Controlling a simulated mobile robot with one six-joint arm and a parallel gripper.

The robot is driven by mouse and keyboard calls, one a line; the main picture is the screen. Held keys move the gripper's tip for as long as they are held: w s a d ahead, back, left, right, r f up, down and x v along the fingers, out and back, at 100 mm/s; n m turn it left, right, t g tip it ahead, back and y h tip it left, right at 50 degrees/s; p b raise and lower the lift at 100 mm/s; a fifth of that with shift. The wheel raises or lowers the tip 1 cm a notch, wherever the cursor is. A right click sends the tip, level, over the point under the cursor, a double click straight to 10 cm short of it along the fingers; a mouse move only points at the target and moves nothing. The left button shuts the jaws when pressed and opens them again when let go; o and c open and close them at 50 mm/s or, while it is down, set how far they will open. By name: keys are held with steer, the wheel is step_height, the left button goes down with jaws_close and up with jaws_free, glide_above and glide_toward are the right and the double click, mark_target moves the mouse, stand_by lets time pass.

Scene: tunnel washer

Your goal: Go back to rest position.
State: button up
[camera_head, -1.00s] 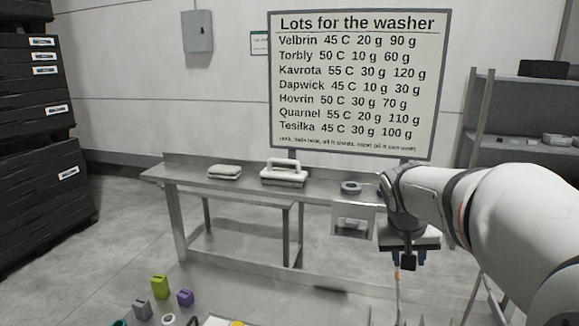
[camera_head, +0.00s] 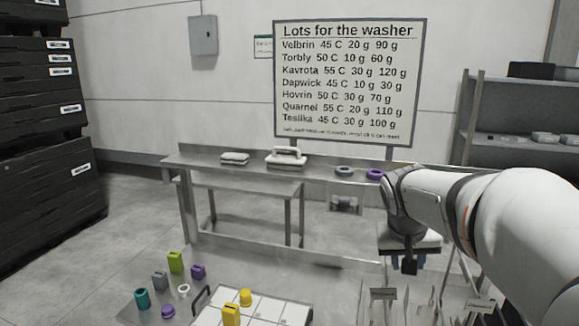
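My gripper (camera_head: 409,266) hangs at the end of my arm on the right side of the view, pointing down. Its fingers are small and dark against the background, and I cannot tell whether they are apart or closed. No object shows clearly in it. Behind it stands the metal bench (camera_head: 250,174) against the wall.
The bench holds folded white linen (camera_head: 235,158), a white handled item (camera_head: 286,157), a grey ring (camera_head: 344,171) and a purple ring (camera_head: 375,174). In front are a white compartmented tray (camera_head: 270,309), several small coloured pieces and metal racks (camera_head: 382,294). Dark crates stand left.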

steer(key=s+a+f+n+y+b, duration=0.1)
steer(key=s+a+f+b, duration=0.2)
steer(key=s+f, duration=0.2)
steer(key=s+a+f+y+b, duration=0.1)
steer(key=s+a+f+b, duration=0.2)
steer(key=s+f, duration=0.3)
steer(key=s+a+f+n+g+y+b, duration=0.1)
steer(key=s+a+f+b, duration=0.1)
steer(key=s+f, duration=0.3)
steer(key=shift+s+a+f+n+b, duration=0.3)
steer(key=shift+a+f+b, duration=0.15)
steer(key=shift+f, duration=0.4)
steer(key=shift+o, duration=0.3)
steer(key=shift+a, duration=0.1)
